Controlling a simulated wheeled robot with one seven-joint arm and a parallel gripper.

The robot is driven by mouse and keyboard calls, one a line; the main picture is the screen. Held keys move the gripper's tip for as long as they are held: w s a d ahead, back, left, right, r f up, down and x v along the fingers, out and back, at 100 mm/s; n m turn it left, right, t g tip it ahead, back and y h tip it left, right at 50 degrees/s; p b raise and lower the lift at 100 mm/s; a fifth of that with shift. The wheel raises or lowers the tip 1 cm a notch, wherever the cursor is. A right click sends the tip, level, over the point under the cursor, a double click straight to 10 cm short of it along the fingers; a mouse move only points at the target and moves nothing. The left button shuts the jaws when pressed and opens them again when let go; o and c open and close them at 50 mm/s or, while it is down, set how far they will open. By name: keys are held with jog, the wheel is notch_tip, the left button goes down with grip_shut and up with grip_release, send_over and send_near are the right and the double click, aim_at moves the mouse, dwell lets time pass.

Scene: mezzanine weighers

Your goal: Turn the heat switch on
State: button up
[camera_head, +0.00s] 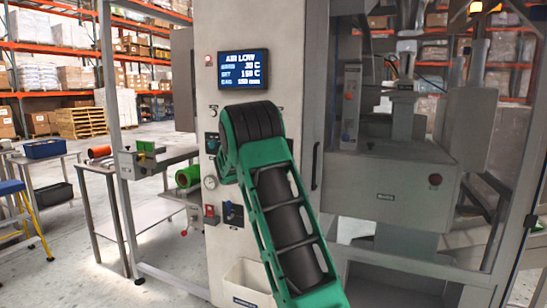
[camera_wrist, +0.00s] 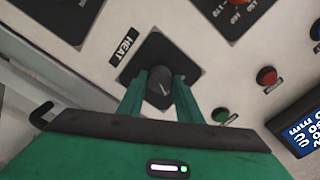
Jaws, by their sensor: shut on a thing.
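The heat switch is a dark rotary knob (camera_wrist: 159,86) on a black square plate, beside a tilted HEAT label (camera_wrist: 124,46) in the wrist view. A short pale mark shows on its face. My gripper (camera_wrist: 161,79) has its two green fingers shut on the knob, one on each side. In the head view, my green arm covers that part of the grey cabinet (camera_head: 216,262), so the switch and my fingertips are hidden there.
A blue display (camera_head: 243,69) reads "AIR LOW" above temperature lines; its edge also shows in the wrist view. Near the knob are a red button (camera_wrist: 266,76) and a green button (camera_wrist: 220,115). A lever and gauge sit lower on the cabinet. A bench (camera_head: 110,168) stands left.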

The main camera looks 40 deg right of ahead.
dwell(0.3)
jog(key=o, duration=1)
jog(key=shift+d, duration=0.1)
jog(key=shift+o, duration=0.2)
jog(key=shift+a, duration=0.2)
jog(key=v, duration=1)
jog(key=shift+a, duration=0.25)
jog(key=shift+s+f, duration=0.1)
jog(key=shift+s, duration=0.05)
